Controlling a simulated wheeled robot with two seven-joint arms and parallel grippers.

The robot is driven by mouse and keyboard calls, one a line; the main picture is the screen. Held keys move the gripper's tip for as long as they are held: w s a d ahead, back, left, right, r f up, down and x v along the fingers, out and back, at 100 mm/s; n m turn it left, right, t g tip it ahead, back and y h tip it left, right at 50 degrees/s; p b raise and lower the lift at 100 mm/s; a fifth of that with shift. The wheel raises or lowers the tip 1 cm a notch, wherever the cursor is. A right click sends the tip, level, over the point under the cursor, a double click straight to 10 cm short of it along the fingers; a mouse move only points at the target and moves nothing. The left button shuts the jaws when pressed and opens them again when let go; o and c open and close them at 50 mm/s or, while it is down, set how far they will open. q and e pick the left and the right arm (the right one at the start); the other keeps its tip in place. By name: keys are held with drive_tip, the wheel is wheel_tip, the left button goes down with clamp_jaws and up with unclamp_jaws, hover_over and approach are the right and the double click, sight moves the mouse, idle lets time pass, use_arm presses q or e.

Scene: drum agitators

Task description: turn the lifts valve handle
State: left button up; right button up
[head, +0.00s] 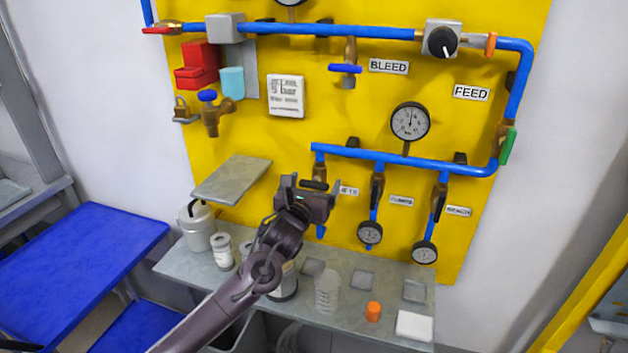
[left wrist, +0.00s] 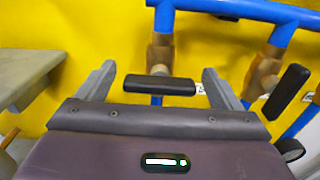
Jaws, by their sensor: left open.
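The lifts valve handle (left wrist: 159,85) is a black bar lying crosswise on a brass valve (left wrist: 161,53) on a blue pipe. In the left wrist view it sits between the two fingers of my open left gripper (left wrist: 160,88), with a gap on each side. The gripper partly covers the lifts label (head: 349,190). My right gripper is not in view.
Two neighbouring valves with upright black handles (head: 377,188) (head: 439,203) are to the right, above gauges. A grey shelf plate (head: 231,180) juts out left of the gripper.

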use_arm(q)
drive_tip(key=shift+w, duration=0.2)
drive_tip(key=c, duration=1)
drive_tip(key=shift+n, duration=0.3)
drive_tip(key=shift+f+n+b, duration=0.15)
drive_tip(key=shift+n+b, duration=0.6)
drive_tip(key=shift+n, duration=0.45)
drive_tip(key=shift+n+b, duration=0.6)
drive_tip(key=shift+n, duration=1.3)
drive_tip(key=shift+a, duration=0.1)
